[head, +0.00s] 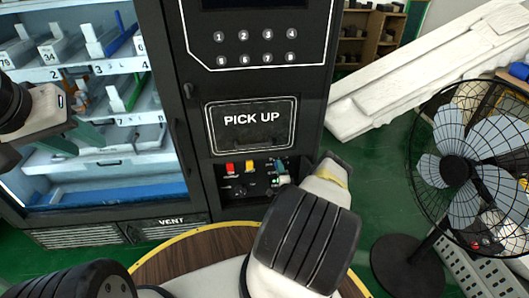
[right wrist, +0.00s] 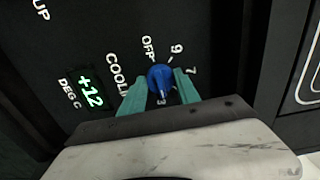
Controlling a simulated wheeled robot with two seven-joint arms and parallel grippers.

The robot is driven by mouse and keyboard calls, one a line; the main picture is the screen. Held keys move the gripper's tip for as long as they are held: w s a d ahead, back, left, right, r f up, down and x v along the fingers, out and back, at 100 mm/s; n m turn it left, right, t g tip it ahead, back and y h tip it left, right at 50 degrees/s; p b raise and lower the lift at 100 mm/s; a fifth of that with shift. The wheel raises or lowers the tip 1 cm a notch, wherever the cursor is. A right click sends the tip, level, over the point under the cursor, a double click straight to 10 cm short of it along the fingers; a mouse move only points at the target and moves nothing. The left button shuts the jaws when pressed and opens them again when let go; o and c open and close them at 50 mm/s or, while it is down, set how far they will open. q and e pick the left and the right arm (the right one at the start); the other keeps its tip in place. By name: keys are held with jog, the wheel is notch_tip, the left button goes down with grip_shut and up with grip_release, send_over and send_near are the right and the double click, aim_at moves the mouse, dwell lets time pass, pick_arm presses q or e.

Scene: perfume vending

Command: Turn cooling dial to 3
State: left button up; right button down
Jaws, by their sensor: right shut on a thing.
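The blue cooling dial (right wrist: 161,79) is on the black control panel in the right wrist view. In the head view, my right gripper (head: 283,179) is at the lower panel. My left gripper (head: 77,138) is open and empty before the glass cabinet.
A green display (right wrist: 90,95) reads +12 DEG C beside the dial. A red switch (head: 229,168) and an orange switch (head: 249,166) sit left of my right gripper. A round wooden table (head: 190,246) is in front, and a fan (head: 455,170) stands at the right.

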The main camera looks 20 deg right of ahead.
jog(key=shift+s+f+m, duration=0.1)
jog(key=shift+m, duration=1)
jog(key=c, duration=0.9)
grip_release()
jog(key=v, duration=0.7)
jog(key=shift+s+a, duration=0.15)
jog(key=shift+s, duration=0.2)
